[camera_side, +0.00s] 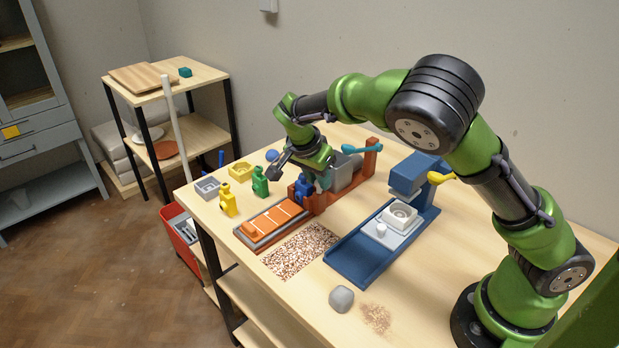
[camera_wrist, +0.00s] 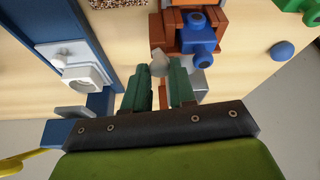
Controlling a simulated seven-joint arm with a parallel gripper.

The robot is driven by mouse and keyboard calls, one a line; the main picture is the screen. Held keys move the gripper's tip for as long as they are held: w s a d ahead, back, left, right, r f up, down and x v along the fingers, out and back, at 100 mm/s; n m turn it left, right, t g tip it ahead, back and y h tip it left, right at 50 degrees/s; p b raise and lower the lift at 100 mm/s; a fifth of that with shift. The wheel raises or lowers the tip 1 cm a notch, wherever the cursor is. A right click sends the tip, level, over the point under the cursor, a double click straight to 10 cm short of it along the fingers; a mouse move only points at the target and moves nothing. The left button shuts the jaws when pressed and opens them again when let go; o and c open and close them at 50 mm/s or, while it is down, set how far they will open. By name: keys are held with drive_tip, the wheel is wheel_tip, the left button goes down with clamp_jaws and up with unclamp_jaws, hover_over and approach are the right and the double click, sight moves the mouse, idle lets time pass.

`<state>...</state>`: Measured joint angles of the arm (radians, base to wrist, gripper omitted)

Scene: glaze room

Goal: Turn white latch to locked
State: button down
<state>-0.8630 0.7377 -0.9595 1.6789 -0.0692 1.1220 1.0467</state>
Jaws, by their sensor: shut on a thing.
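The white latch (camera_side: 400,213) is a square white plate with a round raised ring, and a small white knob (camera_side: 381,230) shows at its front corner. It sits on the blue fixture (camera_side: 352,258) in mid-table. In the wrist view the latch (camera_wrist: 62,57) lies at the upper left, apart from my fingers. My gripper (camera_wrist: 160,72) is shut on a small pale grey lump (camera_wrist: 159,61) at its fingertips. In the side view my gripper (camera_side: 323,182) is by the orange fixture (camera_side: 327,201), left of the latch; the lump is hidden there.
A blue figure (camera_side: 303,190) stands at the orange fixture, close to my fingers. A teal lever (camera_side: 361,149) and a grey block (camera_side: 345,172) are behind. A yellow lever (camera_side: 440,177) sticks out behind the latch. A grey stone (camera_side: 341,299) lies near the front edge. Right-hand table is clear.

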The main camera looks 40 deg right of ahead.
drive_tip(key=n, duration=0.2)
drive_tip(key=n+t, duration=0.1)
drive_tip(key=n, duration=0.1)
drive_tip(key=n+t+y, duration=0.1)
drive_tip(key=n, duration=0.1)
drive_tip(key=shift+s+d+r+n, duration=0.1)
drive_tip(key=shift+s+d+n, duration=0.05)
drive_tip(key=shift+s+n, duration=0.15)
drive_tip(key=n, duration=0.2)
drive_tip(key=n+t+y, duration=0.1)
drive_tip(key=n, duration=0.2)
drive_tip(key=shift+d+t+y, duration=0.15)
drive_tip(key=shift+t+y, duration=0.15)
drive_tip(key=shift+n, duration=0.3)
drive_tip(key=c, duration=0.9)
unclamp_jaws()
drive_tip(key=shift+c, duration=0.2)
drive_tip(key=v, duration=1.6)
drive_tip(key=shift+s+r, duration=0.2)
drive_tip(key=shift+r, duration=0.2)
